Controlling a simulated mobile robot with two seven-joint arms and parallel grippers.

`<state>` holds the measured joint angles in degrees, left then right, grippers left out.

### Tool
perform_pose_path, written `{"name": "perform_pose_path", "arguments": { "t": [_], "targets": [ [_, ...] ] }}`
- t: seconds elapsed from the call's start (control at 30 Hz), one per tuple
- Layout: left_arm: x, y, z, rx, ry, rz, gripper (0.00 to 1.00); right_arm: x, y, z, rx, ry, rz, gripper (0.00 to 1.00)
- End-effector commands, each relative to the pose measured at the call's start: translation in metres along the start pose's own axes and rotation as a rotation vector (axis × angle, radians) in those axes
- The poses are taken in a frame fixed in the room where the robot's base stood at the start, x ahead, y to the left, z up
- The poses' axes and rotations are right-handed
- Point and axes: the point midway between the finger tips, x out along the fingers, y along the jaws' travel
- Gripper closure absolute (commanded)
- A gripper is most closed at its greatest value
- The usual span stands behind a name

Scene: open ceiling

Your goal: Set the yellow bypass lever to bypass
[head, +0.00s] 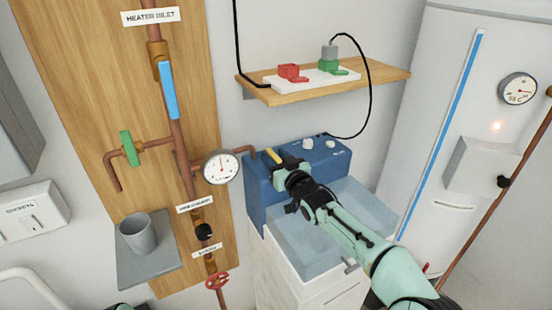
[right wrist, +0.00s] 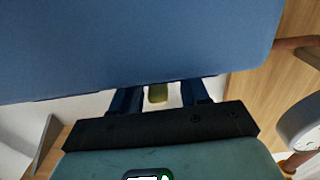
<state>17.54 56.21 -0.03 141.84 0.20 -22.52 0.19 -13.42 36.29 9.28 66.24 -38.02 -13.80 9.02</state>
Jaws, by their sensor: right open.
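The yellow bypass lever (head: 273,156) stands at the upper left of the blue unit (head: 256,202) in the head view. My right gripper (head: 281,163) is at the lever, over the top of the blue unit. In the right wrist view the lever's yellow tip (right wrist: 158,93) shows between the two open fingers of the right gripper (right wrist: 160,97). I cannot tell whether either finger touches it. The blue body (right wrist: 150,45) fills the upper part of that view. The lever's base and its markings are hidden.
A wooden shelf (head: 385,76) with a power strip hangs above the unit, and a black cable loops down behind it. A round gauge (head: 221,167) and copper pipes on a wooden board are close on the left. A white tank (head: 455,95) stands on the right.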

Motion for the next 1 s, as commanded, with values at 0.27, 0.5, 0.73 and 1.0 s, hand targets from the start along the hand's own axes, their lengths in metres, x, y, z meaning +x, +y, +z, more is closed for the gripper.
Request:
{"name": "perform_pose_path", "arguments": {
  "t": [0.27,0.5,0.73,1.0],
  "targets": [
    [0.003,-0.001,-0.001,0.0,0.003,0.001,0.57,-0.007,0.0,-0.001,-0.001,0.002,0.0,0.55],
    [0.014,-0.003,-0.008,0.002,0.023,0.004,0.57,-0.046,0.001,0.0,-0.002,0.002,0.001,0.55],
    [0.021,-0.003,-0.013,0.003,0.037,0.007,0.57,-0.094,0.001,0.001,-0.001,0.001,0.002,0.55],
    [0.023,-0.003,-0.015,0.004,0.043,0.009,0.57,-0.129,0.001,0.0,0.0,0.0,0.001,0.55]
  ]
}}
